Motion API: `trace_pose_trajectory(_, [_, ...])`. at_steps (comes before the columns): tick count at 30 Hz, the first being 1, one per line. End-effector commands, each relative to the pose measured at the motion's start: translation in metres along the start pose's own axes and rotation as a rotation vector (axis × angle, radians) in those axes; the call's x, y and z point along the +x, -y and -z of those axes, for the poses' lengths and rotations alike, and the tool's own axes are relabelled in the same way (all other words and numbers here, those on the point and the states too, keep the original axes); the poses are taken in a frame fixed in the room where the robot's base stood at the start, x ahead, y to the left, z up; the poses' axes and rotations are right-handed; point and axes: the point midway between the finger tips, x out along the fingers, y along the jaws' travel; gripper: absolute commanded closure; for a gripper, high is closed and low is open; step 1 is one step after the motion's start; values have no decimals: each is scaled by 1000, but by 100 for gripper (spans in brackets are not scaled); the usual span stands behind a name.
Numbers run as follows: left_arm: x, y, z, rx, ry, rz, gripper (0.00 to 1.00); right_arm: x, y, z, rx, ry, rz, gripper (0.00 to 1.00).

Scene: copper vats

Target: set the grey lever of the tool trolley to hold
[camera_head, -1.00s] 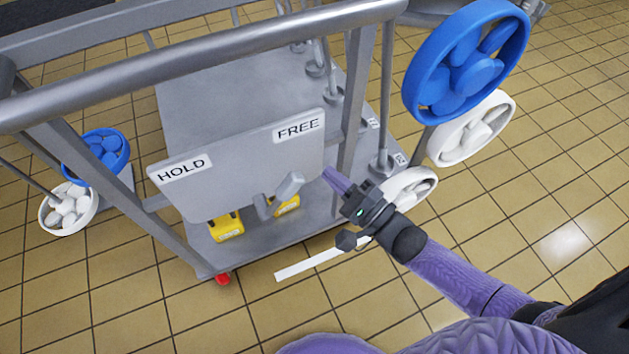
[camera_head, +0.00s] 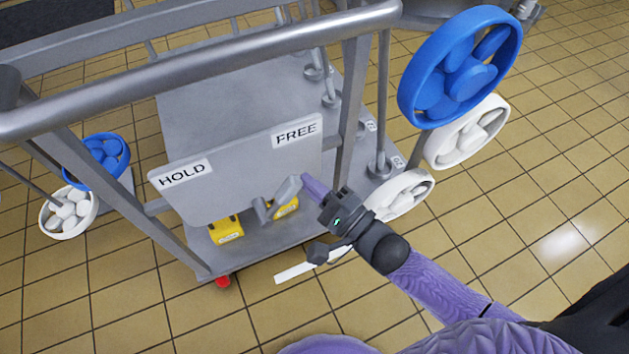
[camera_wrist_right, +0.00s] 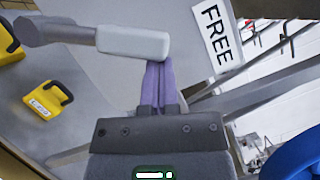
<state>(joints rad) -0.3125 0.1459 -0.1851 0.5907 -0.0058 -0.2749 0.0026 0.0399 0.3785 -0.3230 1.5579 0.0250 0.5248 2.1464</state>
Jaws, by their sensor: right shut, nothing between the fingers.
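The tool trolley (camera_head: 250,85) is a grey metal frame with a grey plate (camera_head: 240,180) at its near end. The plate has a HOLD label (camera_head: 181,174) at the left and a FREE label (camera_head: 296,134) at the right. The grey lever (camera_head: 283,196) sits low on the plate, its handle tilted up to the right, toward the FREE side. In the right wrist view the lever's light grey handle (camera_wrist_right: 133,42) lies just past my fingertips. My right gripper (camera_head: 307,184) is shut and empty, with its purple fingertips at the handle's right side; contact is unclear. My left gripper is not visible.
Yellow weights (camera_head: 227,229) stand on the trolley's lower deck behind the plate. Blue and white wheels (camera_head: 460,67) stick out at the right, others (camera_head: 104,152) at the left. A thick push rail (camera_head: 190,70) crosses above the plate. The tiled floor in front is open.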

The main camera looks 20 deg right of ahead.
Motion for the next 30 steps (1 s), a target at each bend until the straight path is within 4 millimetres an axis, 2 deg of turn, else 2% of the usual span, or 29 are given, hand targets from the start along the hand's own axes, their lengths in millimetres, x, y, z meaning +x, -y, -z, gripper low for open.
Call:
trace_pose_trajectory(8, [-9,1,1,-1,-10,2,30,2,4,-5,-40,1,-18,100])
trace_pose_trajectory(14, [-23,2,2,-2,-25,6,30,6,10,-13,-100,2,-45,100])
trace_pose_trajectory(23, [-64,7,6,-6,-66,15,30,19,22,-39,-309,4,-138,100])
trace_pose_trajectory(30, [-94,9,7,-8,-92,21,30,30,20,-63,-513,1,-237,100])
